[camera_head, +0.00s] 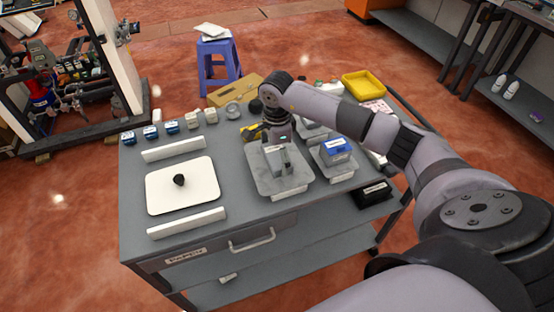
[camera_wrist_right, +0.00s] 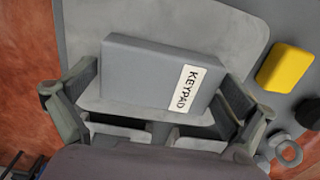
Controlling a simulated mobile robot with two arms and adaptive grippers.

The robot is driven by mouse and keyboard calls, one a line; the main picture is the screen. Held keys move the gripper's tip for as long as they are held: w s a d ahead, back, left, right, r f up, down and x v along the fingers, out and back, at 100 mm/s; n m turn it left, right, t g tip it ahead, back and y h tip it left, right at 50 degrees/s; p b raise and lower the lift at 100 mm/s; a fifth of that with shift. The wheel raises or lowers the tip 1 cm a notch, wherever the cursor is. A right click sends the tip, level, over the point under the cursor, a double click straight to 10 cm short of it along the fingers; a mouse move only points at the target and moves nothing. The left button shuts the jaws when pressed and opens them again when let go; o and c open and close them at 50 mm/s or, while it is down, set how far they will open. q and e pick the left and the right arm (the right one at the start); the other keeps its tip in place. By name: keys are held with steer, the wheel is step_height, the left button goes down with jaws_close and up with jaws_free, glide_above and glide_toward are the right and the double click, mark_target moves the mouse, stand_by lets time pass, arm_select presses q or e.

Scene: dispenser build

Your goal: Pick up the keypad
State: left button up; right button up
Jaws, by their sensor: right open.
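The keypad (camera_wrist_right: 150,78) is a grey box with a white label reading KEYPAD. It lies on a grey tray (camera_wrist_right: 225,35) and sits between the open fingers of my right gripper (camera_wrist_right: 160,110) in the right wrist view. In the head view the right gripper (camera_head: 279,143) points down over the tray (camera_head: 261,183) at the middle of the cart, with the keypad (camera_head: 284,161) under it, partly hidden. I cannot tell whether the fingers touch it. My left gripper is not in view.
The grey cart top (camera_head: 232,150) also holds a white board (camera_head: 200,195) with a black knob, two white bars, a blue box (camera_head: 338,148) on another tray, a yellow bin (camera_head: 364,85) and several small parts along the back. A yellow block (camera_wrist_right: 285,67) lies right of the keypad's tray.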

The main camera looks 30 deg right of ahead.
steer(key=shift+c, duration=0.6)
steer(key=shift+r, duration=0.1)
steer(key=c, duration=0.9)
